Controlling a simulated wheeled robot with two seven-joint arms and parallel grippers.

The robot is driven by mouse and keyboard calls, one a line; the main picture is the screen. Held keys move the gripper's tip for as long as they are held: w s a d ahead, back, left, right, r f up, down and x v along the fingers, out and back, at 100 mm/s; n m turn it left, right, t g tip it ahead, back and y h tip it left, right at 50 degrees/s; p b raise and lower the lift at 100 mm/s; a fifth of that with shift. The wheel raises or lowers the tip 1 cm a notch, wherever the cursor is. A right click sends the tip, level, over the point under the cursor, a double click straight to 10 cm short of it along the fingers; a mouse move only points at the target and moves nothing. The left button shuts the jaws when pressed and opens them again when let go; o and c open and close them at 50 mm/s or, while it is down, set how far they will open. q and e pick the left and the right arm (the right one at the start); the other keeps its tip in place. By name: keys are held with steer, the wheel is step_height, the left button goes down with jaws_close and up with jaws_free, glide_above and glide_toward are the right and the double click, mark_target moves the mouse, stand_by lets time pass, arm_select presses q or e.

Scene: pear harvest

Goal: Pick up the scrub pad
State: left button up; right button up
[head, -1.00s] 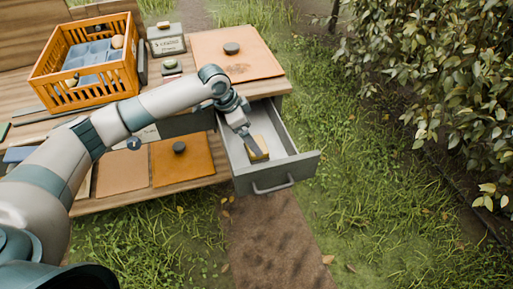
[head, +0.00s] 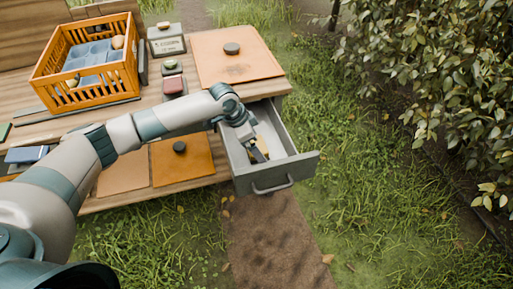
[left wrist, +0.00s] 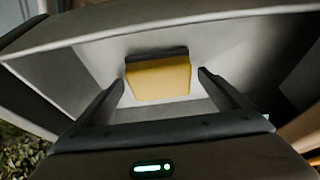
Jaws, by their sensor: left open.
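The scrub pad (left wrist: 158,80) is a yellow block with a dark edge, lying inside the open grey drawer (head: 243,179). In the head view the pad (head: 262,145) is partly hidden by my left gripper (head: 259,157). The left wrist view shows my left gripper (left wrist: 162,82) open, with one finger on each side of the pad. A gap shows between each finger and the pad, and the fingers do not touch it. My right gripper is in neither view.
The drawer's walls stand close around the gripper. On the bench above are an orange crate (head: 127,68), a board with a dark knob (head: 240,66) and small boxes (head: 175,86). Grass and a leafy bush (head: 450,80) lie to the right.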

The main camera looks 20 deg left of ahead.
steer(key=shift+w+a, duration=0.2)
arm_select(q)
steer(key=c, duration=1.1)
steer(key=shift+c, duration=0.2)
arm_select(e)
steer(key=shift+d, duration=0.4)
arm_select(q)
steer(key=shift+r, duration=0.1)
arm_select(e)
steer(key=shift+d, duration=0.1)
arm_select(q)
step_height(320, 180, up, 9)
steer(key=shift+f, duration=0.15)
steer(key=shift+r, duration=0.5)
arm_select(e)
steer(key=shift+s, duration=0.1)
